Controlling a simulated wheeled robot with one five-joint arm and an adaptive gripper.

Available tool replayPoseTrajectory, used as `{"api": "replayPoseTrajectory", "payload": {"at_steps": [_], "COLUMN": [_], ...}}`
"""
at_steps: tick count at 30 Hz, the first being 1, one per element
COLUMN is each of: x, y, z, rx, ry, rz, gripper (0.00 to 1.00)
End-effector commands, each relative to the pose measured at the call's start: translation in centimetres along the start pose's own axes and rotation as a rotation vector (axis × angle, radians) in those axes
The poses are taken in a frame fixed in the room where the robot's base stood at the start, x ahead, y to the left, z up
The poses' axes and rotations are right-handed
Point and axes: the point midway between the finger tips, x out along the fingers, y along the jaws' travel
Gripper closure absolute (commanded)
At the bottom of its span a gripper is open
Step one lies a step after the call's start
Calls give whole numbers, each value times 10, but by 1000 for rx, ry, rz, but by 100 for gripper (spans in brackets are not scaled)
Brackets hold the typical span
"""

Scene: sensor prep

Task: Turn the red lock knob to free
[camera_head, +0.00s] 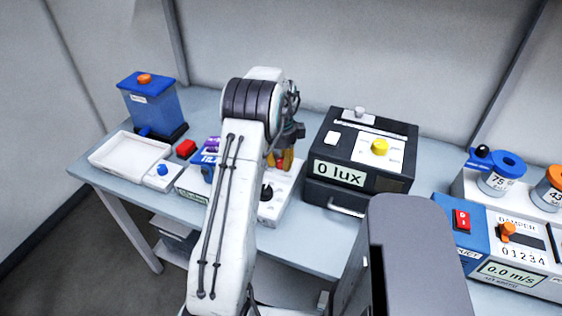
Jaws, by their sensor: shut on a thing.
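My gripper (283,160) reaches down over the white instrument (284,203) in the middle of the table, largely behind my arm. Its orange-yellow fingertips are low at the back of that instrument. A small bit of red, which looks like the red lock knob (279,163), shows between the fingertips, and the gripper is shut on it. The knob is mostly covered, so its turned position cannot be read. A black knob (267,193) sits in front of the gripper on the same instrument.
A black box (330,190) reading "0 lux" with a yellow knob (380,147) stands close on the right. A blue-and-white instrument (505,262) is at far right.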

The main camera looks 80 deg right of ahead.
Motion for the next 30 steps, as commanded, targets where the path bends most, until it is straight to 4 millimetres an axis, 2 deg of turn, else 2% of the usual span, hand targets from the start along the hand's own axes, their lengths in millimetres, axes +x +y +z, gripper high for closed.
{"api": "replayPoseTrajectory", "payload": {"at_steps": [11,12,18,21,30], "x": [3,3,2,1,-2], "y": [2,2,1,1,0], "z": [-1,-1,0,0,0], "rx": [6,6,5,5,4], "ry": [2,2,1,1,0], "rz": [10,10,6,4,1], "gripper": [100,71,53,45,45]}}
